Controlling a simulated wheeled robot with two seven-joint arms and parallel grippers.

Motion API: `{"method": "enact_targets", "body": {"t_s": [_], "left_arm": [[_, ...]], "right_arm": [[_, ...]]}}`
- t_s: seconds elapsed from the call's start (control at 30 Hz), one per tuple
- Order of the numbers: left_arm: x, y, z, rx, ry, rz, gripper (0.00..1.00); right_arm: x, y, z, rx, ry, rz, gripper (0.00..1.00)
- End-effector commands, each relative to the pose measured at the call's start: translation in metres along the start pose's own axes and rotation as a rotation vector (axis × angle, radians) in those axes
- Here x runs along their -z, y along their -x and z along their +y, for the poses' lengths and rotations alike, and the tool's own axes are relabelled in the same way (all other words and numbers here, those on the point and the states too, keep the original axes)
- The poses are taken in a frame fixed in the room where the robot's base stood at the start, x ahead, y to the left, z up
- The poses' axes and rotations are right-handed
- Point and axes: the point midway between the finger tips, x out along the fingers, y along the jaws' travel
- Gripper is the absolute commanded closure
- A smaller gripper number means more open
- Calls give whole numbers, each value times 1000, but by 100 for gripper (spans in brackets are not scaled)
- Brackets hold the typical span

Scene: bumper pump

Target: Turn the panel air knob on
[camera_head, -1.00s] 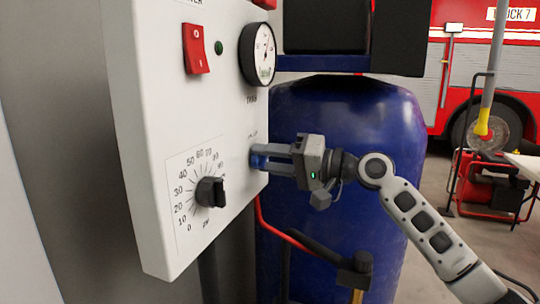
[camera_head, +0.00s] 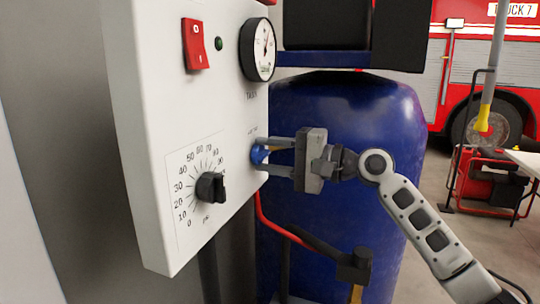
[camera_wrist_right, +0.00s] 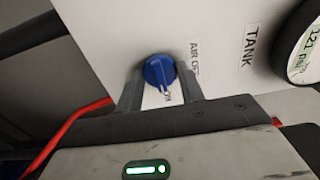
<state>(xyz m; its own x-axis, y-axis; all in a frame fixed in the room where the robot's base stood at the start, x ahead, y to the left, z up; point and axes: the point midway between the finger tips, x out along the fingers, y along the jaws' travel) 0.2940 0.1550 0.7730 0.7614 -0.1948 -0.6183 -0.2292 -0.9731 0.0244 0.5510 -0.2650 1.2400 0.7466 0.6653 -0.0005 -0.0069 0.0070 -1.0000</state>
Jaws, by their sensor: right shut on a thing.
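The blue air knob (camera_head: 259,154) sits on the right part of the white panel (camera_head: 150,120), below the tank gauge. My right gripper (camera_head: 266,156) reaches it from the right, with one finger on either side, shut on the knob. In the right wrist view the round blue knob (camera_wrist_right: 159,70) shows between the two fingertips (camera_wrist_right: 160,88), with a ridge across its face. My left gripper is not in view.
A black dial (camera_head: 210,187) with a pressure scale is at the panel's lower left. A red switch (camera_head: 195,44), a green light (camera_head: 219,44) and the tank gauge (camera_head: 258,49) are above. A blue tank (camera_head: 345,110) stands behind my right arm.

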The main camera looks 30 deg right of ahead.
Motion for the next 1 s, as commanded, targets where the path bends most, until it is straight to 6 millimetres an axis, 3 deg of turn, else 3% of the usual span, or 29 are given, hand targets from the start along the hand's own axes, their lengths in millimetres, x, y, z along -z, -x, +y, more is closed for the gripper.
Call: {"method": "enact_targets", "body": {"t_s": [0.37, 0.4, 0.47, 0.5, 0.83, 1.0], "left_arm": [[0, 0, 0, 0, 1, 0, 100], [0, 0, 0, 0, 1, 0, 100], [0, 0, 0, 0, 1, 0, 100], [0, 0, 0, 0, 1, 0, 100], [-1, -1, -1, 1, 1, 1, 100], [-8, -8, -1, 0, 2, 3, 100]], "right_arm": [[0, 0, 0, 1, -8, 1, 85], [0, 0, 0, 1, -8, 1, 59], [0, 0, 0, 1, -8, 1, 43], [0, 0, 0, 1, -7, 1, 40], [0, 4, 1, 0, -6, 1, 40], [1, 28, 5, -2, -3, 3, 40]]}}
